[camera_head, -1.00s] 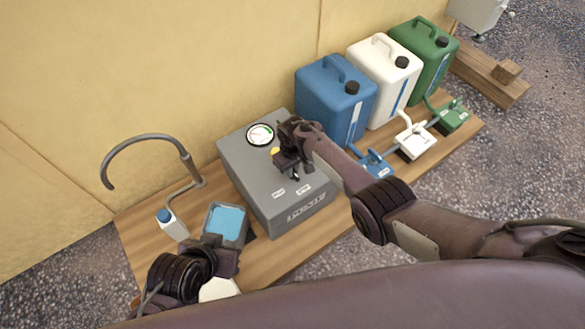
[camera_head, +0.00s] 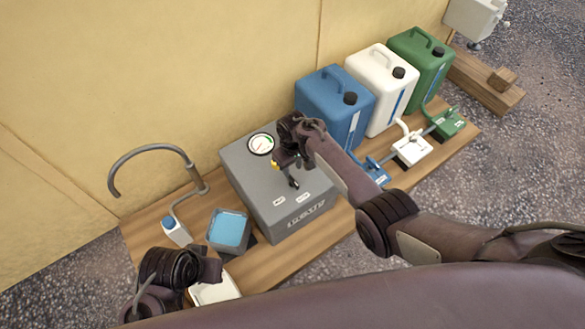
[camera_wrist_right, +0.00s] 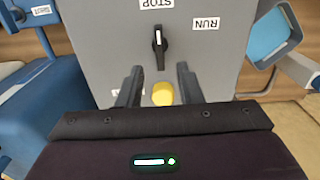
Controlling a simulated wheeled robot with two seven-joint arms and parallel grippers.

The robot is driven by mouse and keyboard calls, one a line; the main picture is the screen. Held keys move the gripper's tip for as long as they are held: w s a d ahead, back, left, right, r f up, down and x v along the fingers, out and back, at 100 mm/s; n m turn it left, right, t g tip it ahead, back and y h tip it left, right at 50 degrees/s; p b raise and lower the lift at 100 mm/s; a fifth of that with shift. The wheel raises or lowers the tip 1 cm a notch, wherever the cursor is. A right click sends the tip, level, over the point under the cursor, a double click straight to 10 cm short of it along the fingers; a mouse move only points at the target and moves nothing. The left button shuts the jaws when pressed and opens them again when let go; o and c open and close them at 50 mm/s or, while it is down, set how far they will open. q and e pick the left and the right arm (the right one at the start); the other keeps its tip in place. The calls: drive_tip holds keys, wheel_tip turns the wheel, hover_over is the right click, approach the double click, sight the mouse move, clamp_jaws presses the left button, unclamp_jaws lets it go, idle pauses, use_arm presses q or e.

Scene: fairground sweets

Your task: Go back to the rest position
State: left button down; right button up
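My right gripper (camera_head: 287,180) is above the grey machine (camera_head: 305,215) in the head view. In the right wrist view its two fingers (camera_wrist_right: 160,82) stand apart with nothing held between them. Beyond the fingertips is a black rotary switch (camera_wrist_right: 160,48) with its white mark towards the STOP label (camera_wrist_right: 156,3); the RUN label (camera_wrist_right: 206,24) is to its right. A yellow button (camera_wrist_right: 162,93) shows between the fingers. My left gripper (camera_head: 208,272) is at the lower left of the head view, beside a white-rimmed tray (camera_head: 216,289); its fingers cannot be made out.
A container with blue contents (camera_head: 229,230) stands on the wooden board (camera_head: 285,262), left of the machine. Blue (camera_head: 325,95), white (camera_head: 366,75) and green (camera_head: 411,50) canisters stand behind, along the yellow wall.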

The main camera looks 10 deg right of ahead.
use_arm(q)
drive_tip(key=shift+s+a, duration=0.1)
drive_tip(key=shift+a, duration=0.2)
use_arm(e)
drive_tip(key=shift+r, duration=0.4)
